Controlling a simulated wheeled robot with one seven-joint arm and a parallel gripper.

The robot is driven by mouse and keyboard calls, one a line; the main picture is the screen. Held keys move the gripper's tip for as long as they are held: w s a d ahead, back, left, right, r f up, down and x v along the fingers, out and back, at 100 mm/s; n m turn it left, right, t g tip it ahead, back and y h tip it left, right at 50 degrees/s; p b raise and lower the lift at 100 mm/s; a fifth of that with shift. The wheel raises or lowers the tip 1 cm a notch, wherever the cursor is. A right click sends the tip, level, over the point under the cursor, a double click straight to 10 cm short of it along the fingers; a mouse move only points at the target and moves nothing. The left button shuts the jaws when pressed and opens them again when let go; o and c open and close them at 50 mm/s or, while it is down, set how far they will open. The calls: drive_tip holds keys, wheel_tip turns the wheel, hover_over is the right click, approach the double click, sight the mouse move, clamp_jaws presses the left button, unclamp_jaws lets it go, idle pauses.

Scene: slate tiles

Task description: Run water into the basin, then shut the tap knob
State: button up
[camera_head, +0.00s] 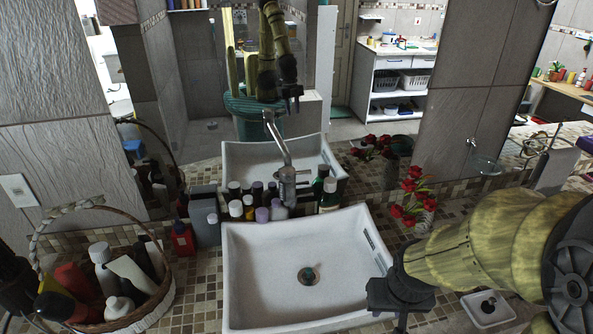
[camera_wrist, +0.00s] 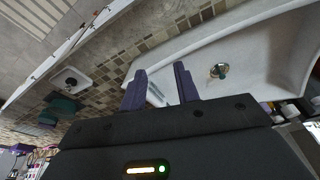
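The white basin (camera_head: 258,300) sits on the tiled counter, with its drain (camera_head: 308,276) at the bottom. In the wrist view the basin (camera_wrist: 262,42) is at the upper right. The metal tap (camera_head: 285,183) stands behind the basin, among bottles; I cannot make out its knob clearly. No water stream shows, and the bowl looks empty. My gripper (camera_head: 400,318) is at the basin's right front edge, away from the tap, with its fingers mostly hidden there. In the wrist view my gripper (camera_wrist: 160,86) has its two fingers apart with nothing between them.
Several bottles (camera_head: 262,213) crowd around the tap. A wicker basket (camera_head: 152,310) of bottles stands left of the basin. Red flowers (camera_head: 412,197) stand behind the basin's right side. A small white dish (camera_head: 488,312) lies at the right. A mirror behind reflects the room.

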drive_tip(key=w+a+m, duration=0.1)
drive_tip(key=w, duration=0.1)
drive_tip(key=w+a+f+m+t+y, duration=0.1)
drive_tip(key=w, duration=0.1)
drive_tip(key=w+a+f+m+t+p, duration=0.1)
drive_tip(key=w, duration=0.1)
drive_tip(key=shift+a+f+y, duration=0.15)
drive_tip(key=shift+a+y, duration=0.15)
drive_tip(key=shift+a, duration=0.05)
drive_tip(key=w+a+r+m+t+y, duration=0.3)
drive_tip(key=w+r+m+t, duration=0.1)
drive_tip(key=r, duration=0.5)
drive_tip(key=w+a+r+m+t+y+p, duration=0.1)
drive_tip(key=w+a+r+m+t+y, duration=0.2)
drive_tip(key=r, duration=0.6)
drive_tip(key=shift+w+r+m+t+y, duration=0.3)
drive_tip(key=shift+w+m+t+y, duration=0.2)
drive_tip(key=shift+m+t+y, duration=0.4)
drive_tip(key=shift+w+r+p, duration=0.1)
drive_tip(key=shift+w+p, duration=0.05)
drive_tip(key=shift+p, duration=0.45)
